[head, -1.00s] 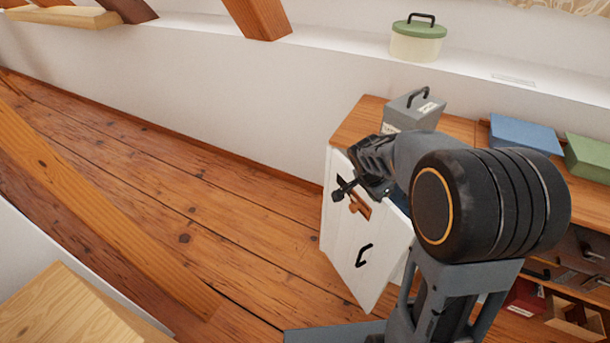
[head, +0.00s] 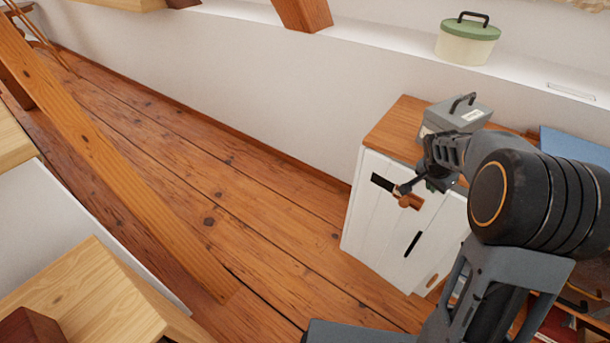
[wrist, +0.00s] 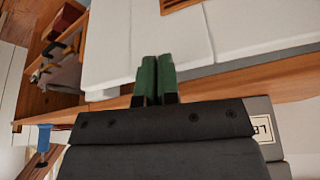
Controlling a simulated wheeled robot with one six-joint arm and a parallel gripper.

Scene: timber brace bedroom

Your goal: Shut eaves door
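The eaves door (head: 385,225) is a white panelled door on the front of a low cabinet with a wooden top. It has a black upright handle (head: 412,243), a dark slot near its top left and a small wooden piece (head: 409,201). Its top edge runs close along the cabinet top; I cannot tell whether a gap is left. My gripper (head: 402,189) is in front of the upper door, beside the wooden piece. In the wrist view, its green fingertips (wrist: 156,76) are together and empty, over the white panel (wrist: 215,45). Contact cannot be told.
A grey box with a handle (head: 455,115) stands on the cabinet top (head: 393,128). A green-lidded pot (head: 467,40) stands on the ledge behind. Plank floor (head: 250,225) is clear to the left. A timber brace (head: 110,160) slants across the left side.

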